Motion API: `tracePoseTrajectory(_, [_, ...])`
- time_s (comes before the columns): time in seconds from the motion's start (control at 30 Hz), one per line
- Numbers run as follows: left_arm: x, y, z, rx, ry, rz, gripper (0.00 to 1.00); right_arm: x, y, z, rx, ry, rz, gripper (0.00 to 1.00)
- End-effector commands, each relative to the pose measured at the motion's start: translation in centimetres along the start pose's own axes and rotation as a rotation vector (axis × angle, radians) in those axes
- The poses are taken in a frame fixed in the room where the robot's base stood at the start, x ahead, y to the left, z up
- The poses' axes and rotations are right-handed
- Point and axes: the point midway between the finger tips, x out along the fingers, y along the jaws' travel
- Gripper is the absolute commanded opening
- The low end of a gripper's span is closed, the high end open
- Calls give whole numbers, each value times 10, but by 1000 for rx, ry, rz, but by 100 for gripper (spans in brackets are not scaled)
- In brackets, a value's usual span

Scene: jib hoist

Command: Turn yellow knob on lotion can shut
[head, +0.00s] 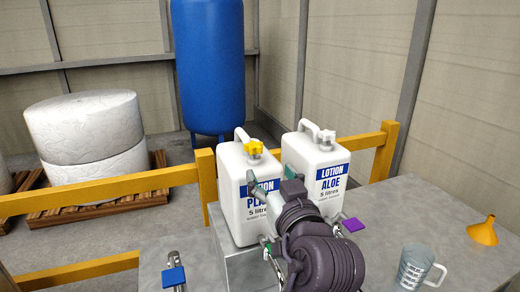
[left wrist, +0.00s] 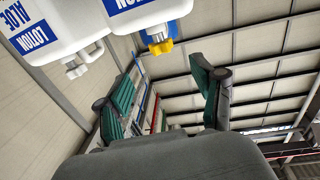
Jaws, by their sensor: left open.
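The lotion can with the yellow knob (head: 233,200) is white with a blue label and stands upright on a metal block. Its yellow knob (head: 254,147) is on top and also shows in the left wrist view (left wrist: 160,46). My left gripper (head: 271,168) is open and empty, just in front of this can and close to the knob. In the left wrist view the knob lies between the lines of the two fingers, beyond their tips and apart from them. My arm hides part of the can's front. My right gripper is not in view.
A second white can, labelled Lotion Aloe (head: 332,186), stands close at the right. A clear jug (head: 415,268) and a yellow funnel (head: 483,232) stand on the right of the grey table. A yellow rail (head: 100,202) runs behind. A blue tank (head: 207,70) stands further back.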

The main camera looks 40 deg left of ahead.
Motion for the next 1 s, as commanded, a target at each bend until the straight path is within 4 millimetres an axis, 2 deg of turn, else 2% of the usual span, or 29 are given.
tracePoseTrajectory(0.4, [85, -1, -4, 7, 2, -4, 68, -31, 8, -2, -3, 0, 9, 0])
tracePoseTrajectory(0.6, [116, -1, -3, 6, 1, -2, 68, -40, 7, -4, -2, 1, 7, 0])
tracePoseTrajectory(0.8, [128, 0, -1, 3, 0, 1, 68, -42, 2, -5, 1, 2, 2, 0])
tracePoseTrajectory(1.0, [129, 0, 0, 2, 0, 1, 68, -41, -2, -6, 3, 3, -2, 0])
